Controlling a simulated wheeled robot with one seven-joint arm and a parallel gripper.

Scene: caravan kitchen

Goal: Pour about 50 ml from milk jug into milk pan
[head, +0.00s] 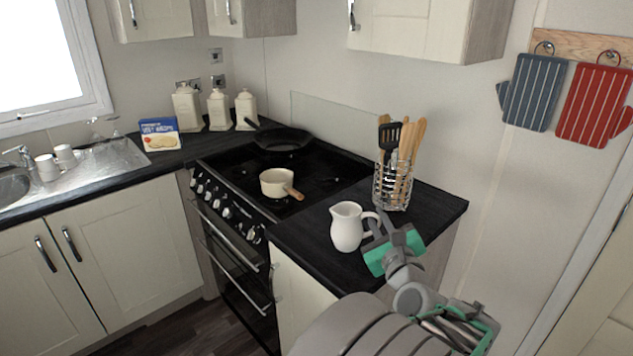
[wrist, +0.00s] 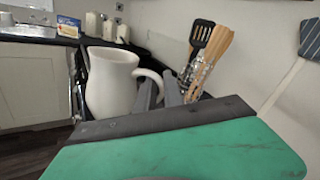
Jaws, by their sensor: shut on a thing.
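The white milk jug (head: 346,228) is upright at the front of the dark counter right of the stove, its handle to the right. In the wrist view the jug (wrist: 112,82) stands just ahead, upright. My gripper (head: 378,226) is at the jug's handle, with its fingers (wrist: 160,95) shut on the handle. I cannot tell whether the jug's base touches the counter. The cream milk pan (head: 276,181) sits on the stove's front part, left of and beyond the jug, with its wooden handle pointing toward the right front. The contents of jug and pan are not visible.
A wire utensil holder (head: 392,188) stands close behind the jug, and it also shows in the wrist view (wrist: 190,78). A black frying pan (head: 281,139) is at the stove's back. Canisters (head: 218,108) and a wraps box (head: 160,133) are farther left. Cupboards hang above.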

